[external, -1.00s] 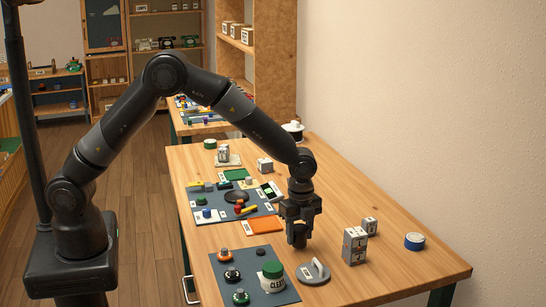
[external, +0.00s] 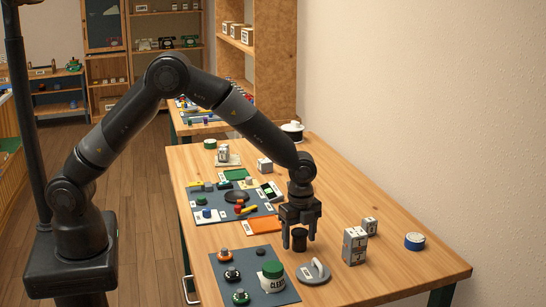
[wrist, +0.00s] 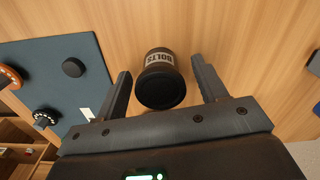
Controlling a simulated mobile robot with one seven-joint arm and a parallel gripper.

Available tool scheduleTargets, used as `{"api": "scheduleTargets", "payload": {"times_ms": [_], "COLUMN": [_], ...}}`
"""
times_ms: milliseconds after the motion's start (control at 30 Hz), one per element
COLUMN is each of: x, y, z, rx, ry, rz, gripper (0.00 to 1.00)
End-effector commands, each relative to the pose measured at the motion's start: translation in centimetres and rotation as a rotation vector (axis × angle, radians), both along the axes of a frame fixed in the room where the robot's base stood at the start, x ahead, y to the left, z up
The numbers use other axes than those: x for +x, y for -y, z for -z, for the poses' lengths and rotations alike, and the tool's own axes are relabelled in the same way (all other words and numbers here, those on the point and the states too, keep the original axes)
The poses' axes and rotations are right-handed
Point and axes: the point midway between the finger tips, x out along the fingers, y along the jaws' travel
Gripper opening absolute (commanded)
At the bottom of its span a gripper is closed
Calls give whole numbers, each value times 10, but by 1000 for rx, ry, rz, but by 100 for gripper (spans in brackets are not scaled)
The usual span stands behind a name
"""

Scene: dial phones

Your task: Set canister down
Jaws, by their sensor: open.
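A dark canister (external: 299,240) with a pale label reading "BOLTS" stands upright on the wooden table (external: 350,205). The canister also shows in the wrist view (wrist: 159,80), its dark lid facing the camera. My gripper (external: 300,243) is open, pointing down, with one finger on each side of the canister. In the wrist view my gripper (wrist: 160,80) shows clear gaps between both fingers and the canister, so it does not hold it.
A dark mat (external: 246,262) carries several small knobbed pieces and a white jar with a green lid (external: 272,277). A grey handled piece (external: 313,272) lies in front of the canister. Labelled blocks (external: 355,246) and a blue-and-white tin (external: 414,241) stand to the right.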

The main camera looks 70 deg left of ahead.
Motion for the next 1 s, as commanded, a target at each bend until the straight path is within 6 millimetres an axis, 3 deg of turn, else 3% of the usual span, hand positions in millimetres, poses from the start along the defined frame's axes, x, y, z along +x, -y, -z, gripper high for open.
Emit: {"api": "scheduleTargets", "payload": {"times_ms": [167,500,767,867,1000], "x": [1,0,-1,-8,-32], "y": [0,0,-1,-7,-23], "z": [-24,-95,-123,-138,-174], "rx": [-1,-1,0,-2,-10], "ry": [4,3,4,19,62], "rz": [0,0,-6,-42,-153], "gripper": [65,65,65,65,65]}}
